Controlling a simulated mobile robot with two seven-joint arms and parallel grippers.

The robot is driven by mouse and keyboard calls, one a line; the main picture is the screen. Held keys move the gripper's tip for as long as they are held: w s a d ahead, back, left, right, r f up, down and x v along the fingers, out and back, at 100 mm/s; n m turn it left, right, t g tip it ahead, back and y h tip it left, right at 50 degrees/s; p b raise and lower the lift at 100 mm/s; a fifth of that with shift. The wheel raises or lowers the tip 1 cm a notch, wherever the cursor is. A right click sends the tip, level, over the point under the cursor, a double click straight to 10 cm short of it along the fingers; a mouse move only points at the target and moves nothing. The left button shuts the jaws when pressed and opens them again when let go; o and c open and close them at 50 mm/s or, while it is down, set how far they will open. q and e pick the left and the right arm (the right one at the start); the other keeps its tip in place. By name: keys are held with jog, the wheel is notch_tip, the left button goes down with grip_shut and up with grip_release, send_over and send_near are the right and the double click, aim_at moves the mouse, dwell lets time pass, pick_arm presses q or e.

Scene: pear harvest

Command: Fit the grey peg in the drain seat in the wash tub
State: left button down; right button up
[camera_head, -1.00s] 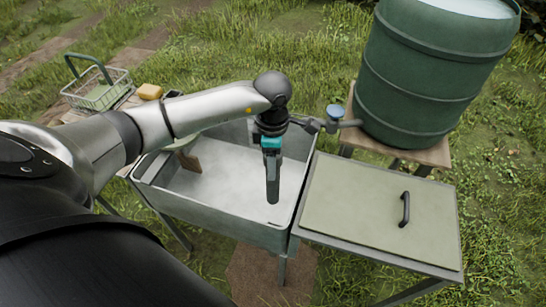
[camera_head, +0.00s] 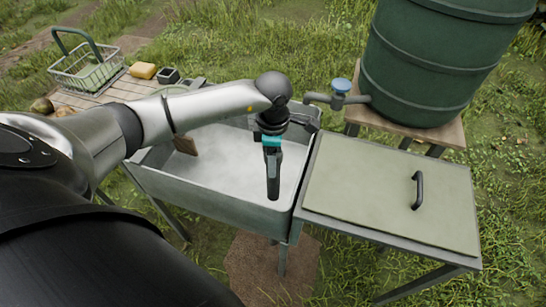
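The grey metal wash tub (camera_head: 215,192) stands in the middle, with a pale, cloudy-looking inside. My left gripper (camera_head: 273,190) points straight down over the right part of the tub, close to its front right corner. Its fingers show edge-on as one dark shape, so I cannot tell whether they are open or shut, or what they hold. I cannot make out the grey peg or the drain seat. My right gripper is not in view.
A flat green panel with a black handle (camera_head: 418,190) adjoins the tub on the right. A green barrel (camera_head: 430,65) with a blue-handled tap (camera_head: 342,87) stands behind. A brown block (camera_head: 186,145) is in the tub.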

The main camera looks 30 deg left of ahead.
aim_at(273, 194)
pick_arm(q)
jog(key=shift+f+b, duration=5.05)
jog(key=shift+f, duration=1.15)
jog(key=shift+f+b, duration=0.25)
jog(key=shift+b, duration=0.05)
jog(key=shift+f+b, duration=0.65)
jog(key=shift+f, duration=0.35)
jog(key=shift+f+b, duration=0.75)
jog(key=shift+b, duration=0.1)
jog(key=shift+f+b, duration=0.4)
jog(key=shift+f, duration=0.1)
jog(key=shift+c, duration=0.6)
grip_release()
